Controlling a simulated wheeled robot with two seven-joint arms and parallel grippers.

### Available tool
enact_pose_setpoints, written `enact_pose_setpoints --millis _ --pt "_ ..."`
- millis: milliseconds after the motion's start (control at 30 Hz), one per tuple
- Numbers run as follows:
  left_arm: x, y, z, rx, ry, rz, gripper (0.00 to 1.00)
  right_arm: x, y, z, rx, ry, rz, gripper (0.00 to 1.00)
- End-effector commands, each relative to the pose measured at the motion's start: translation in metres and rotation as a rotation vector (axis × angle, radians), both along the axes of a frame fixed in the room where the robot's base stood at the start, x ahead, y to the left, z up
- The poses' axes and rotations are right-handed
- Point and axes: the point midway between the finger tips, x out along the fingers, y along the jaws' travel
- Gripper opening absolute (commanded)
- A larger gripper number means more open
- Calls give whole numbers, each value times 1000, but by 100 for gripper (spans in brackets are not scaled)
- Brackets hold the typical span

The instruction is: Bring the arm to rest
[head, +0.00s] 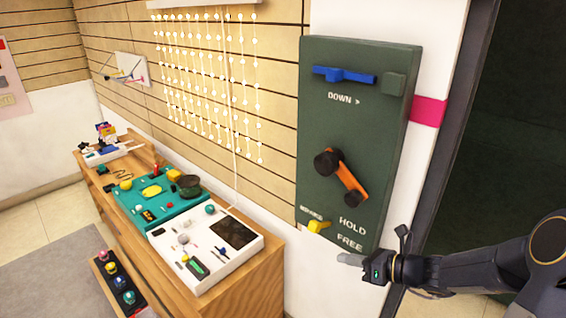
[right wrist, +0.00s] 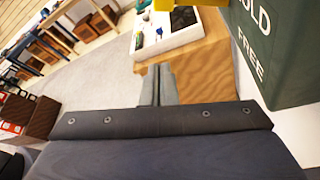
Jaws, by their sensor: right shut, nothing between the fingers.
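A dark green wall panel (head: 318,115) carries a blue slider (head: 345,76) marked DOWN, an orange lever (head: 347,183) on a black knob (head: 327,161), and a small yellow lever (head: 319,226) near its lower left. The orange lever slants down to the right, above the words HOLD and FREE. My right gripper (head: 347,259) is shut and empty, just below the panel's lower edge and apart from the levers. In the right wrist view its closed fingers (right wrist: 158,78) show, with the panel's corner (right wrist: 290,75) at the right. My left gripper is out of view.
A wooden cabinet (head: 255,282) stands left of the panel, topped by a white board (head: 220,262) and a teal board (head: 137,208) with small parts. An open drawer (head: 108,295) sticks out at its front. Strings of lights (head: 210,90) hang on the wall.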

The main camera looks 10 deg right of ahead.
Motion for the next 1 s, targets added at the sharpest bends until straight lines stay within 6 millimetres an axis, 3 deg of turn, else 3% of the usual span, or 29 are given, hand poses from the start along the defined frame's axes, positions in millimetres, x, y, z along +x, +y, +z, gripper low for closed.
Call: enact_pose_setpoints --millis 167,300,433,600,800,1000 --pt "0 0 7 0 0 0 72 -40 33 48 -264 -204 239 0" --pt "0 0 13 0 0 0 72 -105 64 86 -633 -497 574 0" --pt "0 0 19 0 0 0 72 -167 75 101 -983 -778 889 0" --pt "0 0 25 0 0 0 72 -227 66 102 -1398 -1088 1257 0" --pt "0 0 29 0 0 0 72 -256 49 97 -1691 -1270 1521 0" --pt "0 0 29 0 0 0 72 -260 45 95 -1746 -1300 1574 0"
